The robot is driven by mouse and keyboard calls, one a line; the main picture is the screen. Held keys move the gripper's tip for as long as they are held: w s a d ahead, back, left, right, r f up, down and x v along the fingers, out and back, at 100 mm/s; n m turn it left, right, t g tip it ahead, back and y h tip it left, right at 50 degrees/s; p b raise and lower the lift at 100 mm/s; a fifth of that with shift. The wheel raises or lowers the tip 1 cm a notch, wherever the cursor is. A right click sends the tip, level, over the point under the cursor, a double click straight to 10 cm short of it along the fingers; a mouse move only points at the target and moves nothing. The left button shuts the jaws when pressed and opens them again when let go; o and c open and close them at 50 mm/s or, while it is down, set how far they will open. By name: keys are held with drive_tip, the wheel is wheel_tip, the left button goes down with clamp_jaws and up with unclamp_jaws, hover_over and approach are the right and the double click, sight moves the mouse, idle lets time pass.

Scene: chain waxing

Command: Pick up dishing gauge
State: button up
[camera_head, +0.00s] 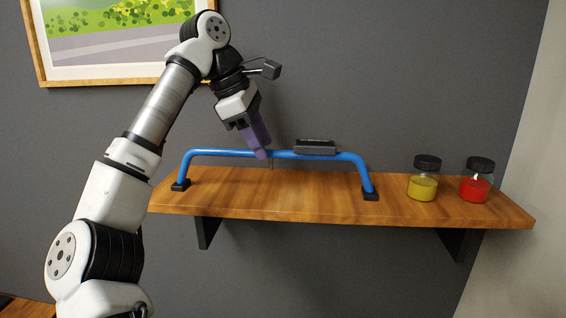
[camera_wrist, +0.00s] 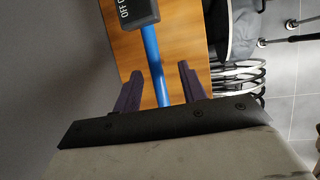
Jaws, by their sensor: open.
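The dishing gauge (camera_head: 225,152) is a blue bar with bent legs and black feet, standing on the wooden shelf. A dark readout box sits on its bar, right of the middle. My gripper (camera_head: 262,154) points down at the middle of the bar, left of the box. In the wrist view the gauge's blue bar (camera_wrist: 151,48) runs between the two purple fingers of my open gripper (camera_wrist: 160,82), one on each side. The box shows at the top there. I cannot tell whether a finger touches the bar. The fingertips hide a short part of it in the head view.
The wooden shelf (camera_head: 300,205) is fixed to a grey wall on black brackets. A yellow jar (camera_head: 423,186) and a red jar (camera_head: 476,188) with black lids stand on its right end. A framed picture (camera_head: 120,75) hangs at upper left. The shelf front is clear.

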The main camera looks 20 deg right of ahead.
sight(274, 157)
drive_tip(key=p+x, duration=0.1)
drive_tip(key=x, duration=0.4)
drive_tip(key=shift+w+d+r+p, duration=0.15)
drive_tip(key=shift+w+d+p, duration=0.05)
drive_tip(key=shift+p, duration=0.15)
drive_tip(key=shift+d+f, duration=0.15)
drive_tip(key=shift+f, duration=0.35)
clamp_jaws()
